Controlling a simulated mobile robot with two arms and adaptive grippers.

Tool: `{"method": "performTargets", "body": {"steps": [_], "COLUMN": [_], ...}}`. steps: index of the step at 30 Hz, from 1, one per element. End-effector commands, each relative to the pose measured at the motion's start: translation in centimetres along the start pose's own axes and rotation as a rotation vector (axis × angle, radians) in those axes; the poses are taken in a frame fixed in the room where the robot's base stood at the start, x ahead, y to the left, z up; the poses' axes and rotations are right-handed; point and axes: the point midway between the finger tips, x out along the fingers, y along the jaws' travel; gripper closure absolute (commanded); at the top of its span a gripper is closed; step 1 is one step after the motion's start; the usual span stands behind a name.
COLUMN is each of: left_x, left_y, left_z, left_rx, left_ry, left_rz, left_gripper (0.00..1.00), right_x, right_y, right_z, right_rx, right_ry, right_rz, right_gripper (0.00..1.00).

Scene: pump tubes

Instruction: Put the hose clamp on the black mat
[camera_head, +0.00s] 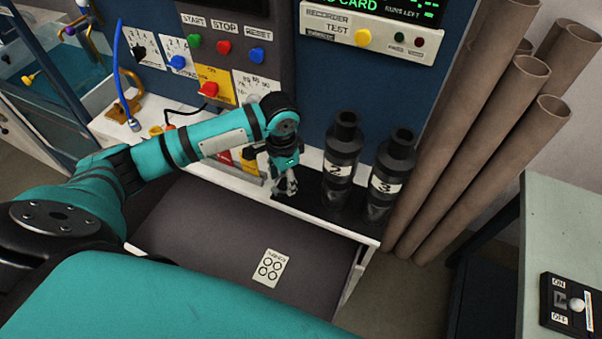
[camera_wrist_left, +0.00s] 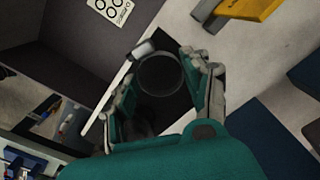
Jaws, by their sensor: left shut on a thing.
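My left gripper (camera_head: 286,187) is low over the white ledge in front of the control panel, near the left end of the black mat (camera_head: 309,208). In the left wrist view its fingers (camera_wrist_left: 163,76) are shut on the hose clamp (camera_wrist_left: 146,49), a thin ring with a small light housing. The ring shows between the fingertips, with the dark mat (camera_wrist_left: 165,112) behind it. I cannot tell whether the clamp touches the mat. The clamp is too small to make out clearly in the head view. My right gripper is not in view.
Two dark bottles labelled 2 (camera_head: 339,168) and 3 (camera_head: 387,186) stand to the right of the gripper. Brown tubes (camera_head: 505,140) lean farther right. A card with circles (camera_head: 270,268) lies on the dark surface in front. A blue hose (camera_head: 120,70) is at left.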

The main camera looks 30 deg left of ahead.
Motion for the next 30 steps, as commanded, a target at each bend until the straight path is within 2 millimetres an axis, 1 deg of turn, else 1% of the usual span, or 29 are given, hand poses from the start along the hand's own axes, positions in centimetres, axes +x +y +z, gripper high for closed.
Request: {"method": "performTargets", "body": {"steps": [1,3,7,11,15,18,21,30], "left_x": [-0.2,0.0,0.3,0.4,2.5,3.6,4.0,4.3], "left_y": [-0.2,-0.5,-0.8,-0.9,-1.0,-1.0,-1.0,-1.0], "left_z": [-1.3,-2.5,-3.8,-4.9,-4.7,-4.8,-4.8,-4.8], "left_rx": [-0.002,-0.001,-0.002,0.0,-0.002,-0.001,0.0,-0.001], "left_ry": [0.003,0.001,0.0,0.001,-0.005,-0.001,-0.001,-0.001], "left_rz": [0.001,0.001,0.0,0.0,0.0,-0.001,-0.002,-0.001], "left_gripper": [0.7,0.7,0.7,0.7,0.7,0.7,0.7,0.7], "right_x": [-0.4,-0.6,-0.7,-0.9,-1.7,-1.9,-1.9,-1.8], "right_y": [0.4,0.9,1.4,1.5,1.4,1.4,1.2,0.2], "right_z": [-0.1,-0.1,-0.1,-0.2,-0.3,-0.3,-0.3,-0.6], "right_rx": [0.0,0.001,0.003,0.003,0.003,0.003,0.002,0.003], "right_ry": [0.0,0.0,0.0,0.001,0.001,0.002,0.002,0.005], "right_rz": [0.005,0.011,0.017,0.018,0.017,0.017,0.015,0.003], "right_gripper": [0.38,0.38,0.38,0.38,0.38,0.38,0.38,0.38]}}
